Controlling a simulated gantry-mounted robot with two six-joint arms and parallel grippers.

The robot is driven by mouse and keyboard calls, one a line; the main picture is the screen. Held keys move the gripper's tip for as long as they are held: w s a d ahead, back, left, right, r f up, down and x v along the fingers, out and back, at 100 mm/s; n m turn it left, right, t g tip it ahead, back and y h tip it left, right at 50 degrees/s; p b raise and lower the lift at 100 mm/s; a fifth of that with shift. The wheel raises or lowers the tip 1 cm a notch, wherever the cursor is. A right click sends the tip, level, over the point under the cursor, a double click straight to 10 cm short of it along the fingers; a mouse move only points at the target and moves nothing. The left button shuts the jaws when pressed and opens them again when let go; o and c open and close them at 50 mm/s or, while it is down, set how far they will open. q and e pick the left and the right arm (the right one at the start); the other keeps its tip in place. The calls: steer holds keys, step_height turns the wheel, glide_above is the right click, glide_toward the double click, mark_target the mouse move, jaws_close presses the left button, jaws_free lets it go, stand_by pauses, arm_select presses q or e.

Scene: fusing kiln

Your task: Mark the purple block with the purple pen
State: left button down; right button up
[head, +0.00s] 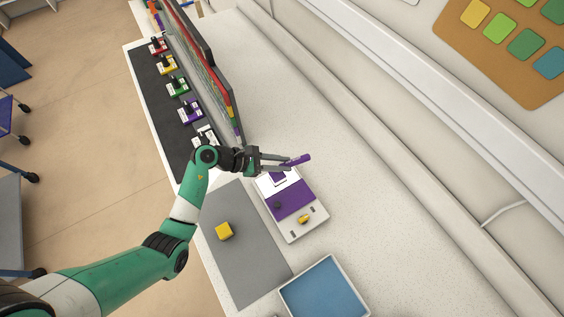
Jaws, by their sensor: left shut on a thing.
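My left gripper (279,160) is shut on a purple pen (300,159). It holds the pen over the far end of a white device (318,222) with a purple panel (297,198). A small purple patch (277,178) on the white part just below the fingers may be the purple block; the gripper partly covers it. I cannot tell whether the pen touches it. Another purple item (190,112) sits in the row on the dark strip at the left. My right gripper is not in view.
A yellow block (224,231) lies on a grey mat (243,265). A small yellow piece (304,219) is on the device's near end. A blue-floored tray (326,292) stands in front. An upright panel (212,85) borders the dark strip (150,83). The counter to the right is clear.

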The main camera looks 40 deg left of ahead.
arm_select(q)
steer(key=shift+d, duration=0.15)
steer(key=shift+s+d+p, duration=0.15)
steer(key=shift+d+p, duration=0.15)
steer(key=shift+p, duration=0.1)
steer(key=shift+d, duration=0.15)
steer(key=shift+s+d+f+p, duration=0.1)
steer(key=shift+d+p, duration=0.2)
steer(key=shift+d, duration=0.1)
steer(key=shift+s+d+p, duration=0.1)
steer(key=shift+d+p, duration=0.15)
steer(key=shift+p, duration=0.1)
steer(key=shift+d, duration=0.1)
steer(key=shift+d, duration=0.1)
steer(key=shift+s+d+p, duration=0.15)
steer(key=shift+d+p, duration=0.15)
steer(key=shift+d, duration=0.05)
